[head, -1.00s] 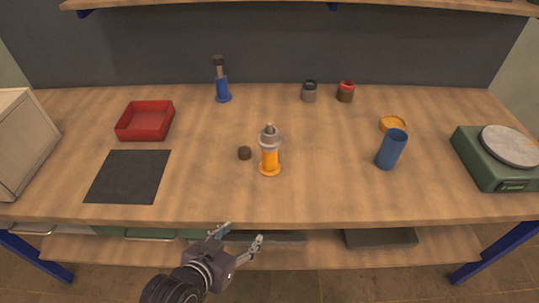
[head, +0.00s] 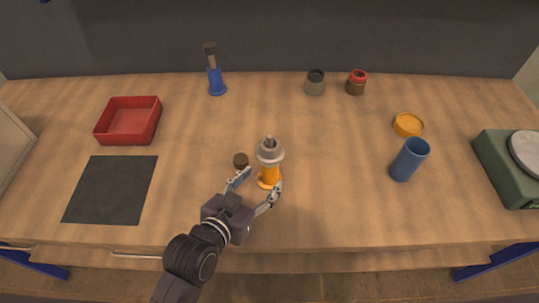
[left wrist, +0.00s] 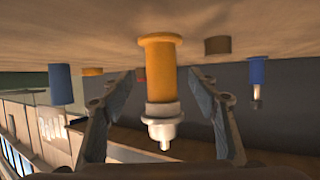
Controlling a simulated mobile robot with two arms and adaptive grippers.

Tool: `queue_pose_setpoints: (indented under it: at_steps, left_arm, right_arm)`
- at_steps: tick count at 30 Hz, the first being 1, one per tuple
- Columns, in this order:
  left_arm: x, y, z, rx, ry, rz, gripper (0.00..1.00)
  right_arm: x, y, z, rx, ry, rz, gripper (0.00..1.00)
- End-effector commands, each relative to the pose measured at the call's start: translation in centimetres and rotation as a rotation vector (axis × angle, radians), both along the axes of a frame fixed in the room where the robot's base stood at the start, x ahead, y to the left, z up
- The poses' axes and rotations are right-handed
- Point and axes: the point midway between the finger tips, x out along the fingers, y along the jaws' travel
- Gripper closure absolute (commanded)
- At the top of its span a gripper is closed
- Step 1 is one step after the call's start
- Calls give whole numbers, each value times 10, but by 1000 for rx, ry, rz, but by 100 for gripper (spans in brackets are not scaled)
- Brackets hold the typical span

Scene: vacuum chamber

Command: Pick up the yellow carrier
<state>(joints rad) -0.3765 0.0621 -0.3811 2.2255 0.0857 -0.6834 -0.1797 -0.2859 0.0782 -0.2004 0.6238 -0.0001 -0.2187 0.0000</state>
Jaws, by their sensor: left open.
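The yellow carrier (head: 268,176) stands upright on the bench near the middle, with a grey metal top. My left gripper (head: 256,188) is open just in front of it, fingers pointing at it. In the left wrist view, which is upside down, the yellow carrier (left wrist: 160,72) stands between the two spread fingers of the left gripper (left wrist: 165,112), with clear gaps on both sides. My right gripper is not in view.
A blue cup (head: 409,160) and an orange dish (head: 408,125) stand to the right. A red tray (head: 130,121), black mat (head: 111,190) and blue carrier (head: 216,82) are left. Two jars stand behind.

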Motion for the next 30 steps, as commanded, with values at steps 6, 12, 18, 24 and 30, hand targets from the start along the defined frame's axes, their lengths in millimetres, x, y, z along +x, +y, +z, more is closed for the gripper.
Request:
queue_pose_setpoints:
  at_steps: [6, 12, 18, 24, 30]
  left_arm:
    - [20, -9, -10, 0, 0, 0, 45]
    - [41, -15, -26, 0, 1, 0, 45]
    - [58, -24, -35, -1, 0, 0, 45]
    - [59, -24, -36, 0, 0, 0, 45]
    - [59, -24, -36, 0, 0, 0, 61]
  right_arm:
    - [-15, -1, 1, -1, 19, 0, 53]
    - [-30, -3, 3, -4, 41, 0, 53]
    - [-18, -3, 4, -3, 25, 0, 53]
    - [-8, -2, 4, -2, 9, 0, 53]
    - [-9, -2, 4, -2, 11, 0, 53]
